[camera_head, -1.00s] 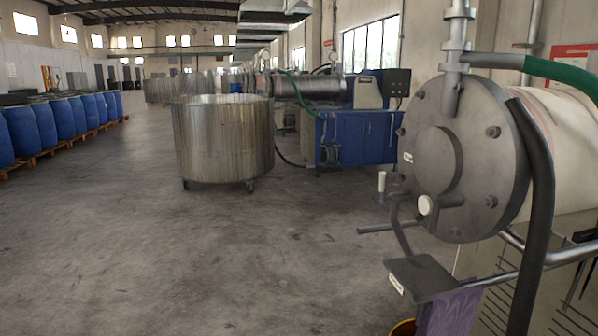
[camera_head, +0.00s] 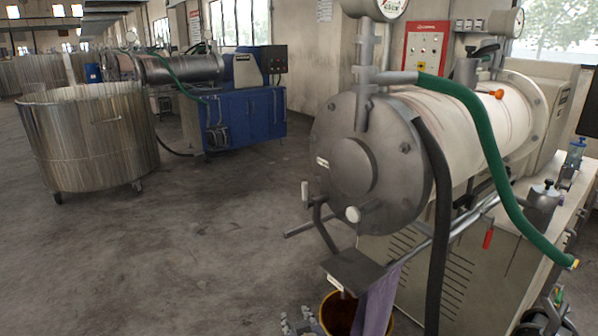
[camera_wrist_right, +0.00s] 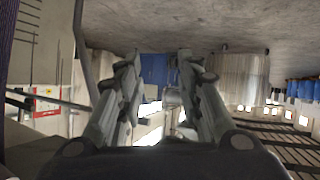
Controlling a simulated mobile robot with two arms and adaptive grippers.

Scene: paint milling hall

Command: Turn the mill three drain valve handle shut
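The near mill (camera_head: 370,165) has a round bolted grey end plate and a long pale barrel. Low on the plate are a white knob (camera_head: 353,214), a smaller upright white grip (camera_head: 305,190) and a grey bar sticking out to the left. A red lever (camera_head: 488,240) hangs under the barrel farther right. I cannot tell which is the drain valve handle. My right gripper (camera_head: 299,322) is at the bottom edge, left of the bucket and below the plate. The right wrist view shows its two fingers (camera_wrist_right: 160,60) apart with nothing between them. My left gripper is not visible.
A yellow-rimmed bucket (camera_head: 329,303) stands under the spout tray (camera_head: 352,268), with a purple cloth (camera_head: 376,300) beside it. A green hose (camera_head: 485,145) and a black hose (camera_head: 440,220) run along the mill. A large metal vat (camera_head: 90,140) stands left. The floor between is clear.

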